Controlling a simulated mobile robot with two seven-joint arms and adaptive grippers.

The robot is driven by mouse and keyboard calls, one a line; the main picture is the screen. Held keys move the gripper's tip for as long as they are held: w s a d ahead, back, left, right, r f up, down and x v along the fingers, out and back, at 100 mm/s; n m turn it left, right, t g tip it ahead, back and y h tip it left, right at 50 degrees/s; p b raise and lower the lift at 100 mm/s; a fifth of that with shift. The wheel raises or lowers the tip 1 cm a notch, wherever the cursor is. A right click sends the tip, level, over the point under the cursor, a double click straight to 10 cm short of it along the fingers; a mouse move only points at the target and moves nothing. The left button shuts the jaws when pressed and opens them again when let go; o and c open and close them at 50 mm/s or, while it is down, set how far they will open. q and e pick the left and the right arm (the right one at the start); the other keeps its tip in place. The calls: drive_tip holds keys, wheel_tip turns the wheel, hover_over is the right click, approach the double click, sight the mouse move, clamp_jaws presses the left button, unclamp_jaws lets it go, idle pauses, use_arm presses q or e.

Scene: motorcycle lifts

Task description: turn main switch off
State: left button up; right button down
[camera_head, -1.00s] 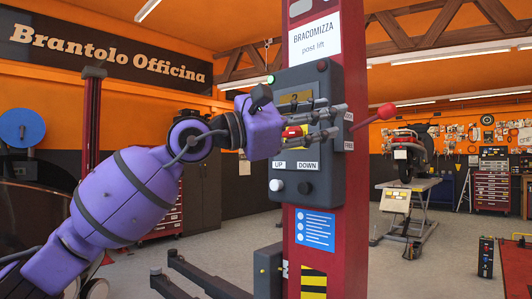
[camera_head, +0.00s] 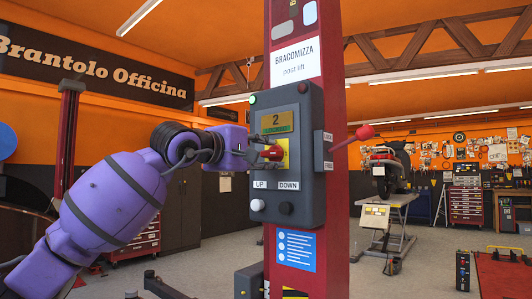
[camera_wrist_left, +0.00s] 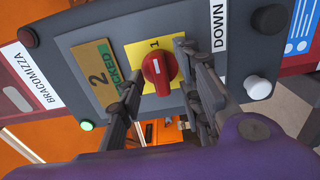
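The main switch is a red knob (camera_head: 272,153) on a yellow plate (camera_wrist_left: 138,52) of the grey control box (camera_head: 315,105). In the left wrist view the knob (camera_wrist_left: 157,73) has its white mark toward the "1" on the plate. My left gripper (camera_head: 256,153) is at the switch. In the left wrist view its fingers (camera_wrist_left: 156,66) are apart, one on each side of the knob, with gaps visible; contact cannot be made out. The knob is partly hidden by the gripper in the head view. My right gripper is not in view.
The box is on a red lift post (camera_head: 335,245). A display (camera_head: 277,121) reads "2" above the switch. A white UP button (camera_head: 257,205) and black DOWN button (camera_head: 285,208) are below. A red-knobbed lever (camera_head: 364,132) sticks out right. A green light (camera_wrist_left: 87,125) is lit.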

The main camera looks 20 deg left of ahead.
use_arm(q)
drive_tip(key=shift+w+d, duration=0.1)
drive_tip(key=shift+w, duration=0.1)
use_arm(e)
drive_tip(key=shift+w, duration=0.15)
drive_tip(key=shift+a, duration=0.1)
use_arm(q)
clamp_jaws()
